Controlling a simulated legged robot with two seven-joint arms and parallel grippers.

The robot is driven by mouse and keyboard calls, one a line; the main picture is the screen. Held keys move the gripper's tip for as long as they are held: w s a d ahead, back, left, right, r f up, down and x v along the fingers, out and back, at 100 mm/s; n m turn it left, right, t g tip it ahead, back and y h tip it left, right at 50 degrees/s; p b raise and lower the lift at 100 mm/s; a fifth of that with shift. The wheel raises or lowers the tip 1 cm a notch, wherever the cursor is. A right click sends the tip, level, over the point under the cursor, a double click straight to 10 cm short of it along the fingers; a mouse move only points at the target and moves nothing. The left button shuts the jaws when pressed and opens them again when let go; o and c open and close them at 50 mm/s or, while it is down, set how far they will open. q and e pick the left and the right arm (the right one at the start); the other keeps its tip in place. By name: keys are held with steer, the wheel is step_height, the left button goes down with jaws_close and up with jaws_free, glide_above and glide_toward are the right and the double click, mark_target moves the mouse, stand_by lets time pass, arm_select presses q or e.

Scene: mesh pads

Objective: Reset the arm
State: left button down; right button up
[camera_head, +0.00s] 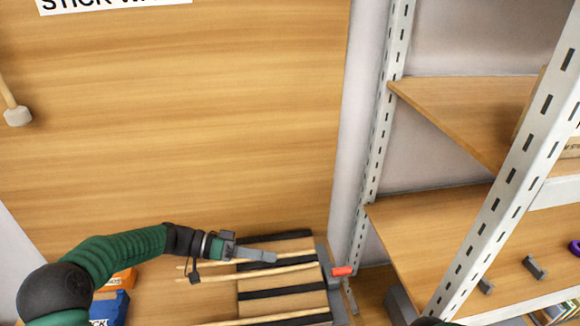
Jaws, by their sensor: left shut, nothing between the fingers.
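My left arm comes in from the lower left, with a green sleeve and a black joint. My left gripper (262,255) is shut and empty. In the picture it overlaps a rack of wooden sticks (262,274) and dark strips at the bottom centre. I cannot tell whether it touches them. My right gripper is not clearly in view; only a dark shape shows at the bottom edge on the right.
A wooden panel (180,130) stands behind. A metal-framed shelf (445,220) with wooden boards is on the right. A red-orange piece (342,271) sits by the rack. Orange and blue boxes (108,307) lie near my left arm. A mallet-like object (17,116) shows at left.

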arm_select(q)
steer(key=s+f+y, duration=0.2)
steer(key=s+f+n+g+y, duration=0.1)
steer(key=s+y, duration=0.1)
steer(key=s, duration=0.1)
steer(key=s+d+f+n+y+p, duration=0.1)
steer(key=s+f+y, duration=0.1)
steer(key=shift+s+f+g, duration=0.25)
steer(key=shift+f+g, duration=0.05)
steer(key=shift+f, duration=0.05)
steer(key=s+a+y, duration=0.1)
steer(key=s+a+f+n+y, duration=0.1)
steer(key=s, duration=0.1)
steer(key=s+a+f+n+y, duration=0.1)
steer(key=s+y, duration=0.1)
steer(key=shift+a+f+p, duration=0.1)
steer(key=shift+a+p, duration=0.2)
steer(key=shift+p, duration=0.1)
steer(key=s+a+r+n+t+y+p, duration=0.1)
steer(key=s+a+n+t+y, duration=0.3)
steer(key=s+a, duration=0.4)
steer(key=shift+s+a+r+y, duration=0.15)
steer(key=shift+a+r+y, duration=0.35)
steer(key=shift+y, duration=0.3)
steer(key=shift+d, duration=0.1)
steer(key=shift+a, duration=0.2)
